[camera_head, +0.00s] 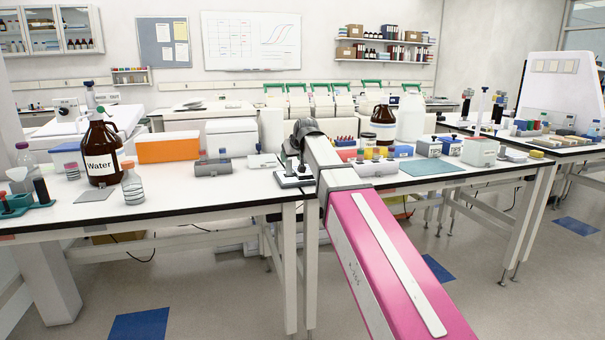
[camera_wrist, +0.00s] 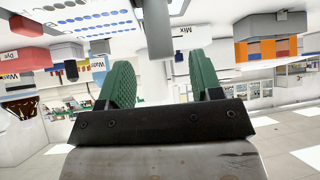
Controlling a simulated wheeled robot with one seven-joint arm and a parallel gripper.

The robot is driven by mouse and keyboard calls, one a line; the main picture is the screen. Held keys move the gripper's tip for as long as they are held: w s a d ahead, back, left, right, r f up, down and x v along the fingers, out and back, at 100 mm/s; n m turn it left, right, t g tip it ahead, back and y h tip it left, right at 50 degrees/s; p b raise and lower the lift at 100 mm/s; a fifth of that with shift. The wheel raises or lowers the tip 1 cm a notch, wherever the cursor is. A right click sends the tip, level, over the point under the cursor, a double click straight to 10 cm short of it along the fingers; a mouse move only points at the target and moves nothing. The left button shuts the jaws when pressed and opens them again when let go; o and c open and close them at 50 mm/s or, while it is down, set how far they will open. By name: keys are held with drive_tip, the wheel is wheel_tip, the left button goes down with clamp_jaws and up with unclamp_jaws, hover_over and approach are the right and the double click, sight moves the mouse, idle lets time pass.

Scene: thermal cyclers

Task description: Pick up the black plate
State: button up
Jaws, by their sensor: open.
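My gripper (camera_wrist: 162,75) shows in the wrist view, with its two green ribbed fingers spread apart and nothing held between them. A grey upright block shows beyond the gap. The wrist picture is upside down. In the head view my pink arm reaches over the front edge of the benches, and its dark end hides what lies behind it. I cannot make out a clearly black plate in either view. A flat grey square (camera_head: 92,195) lies on the left bench beside the brown water bottle (camera_head: 102,150), but I cannot tell if it is the plate.
An orange box (camera_head: 168,148) and a grey cylinder rack (camera_head: 212,168) stand on the left bench. A teal mat (camera_head: 433,168), a brown bottle (camera_head: 383,122) and small boxes crowd the right bench. A white panel with blue dots (camera_wrist: 90,20) shows in the wrist view.

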sight(290, 161)
drive_tip(key=x, duration=0.4)
drive_tip(key=shift+f, duration=0.55)
clamp_jaws()
drive_tip(key=shift+r, duration=0.15)
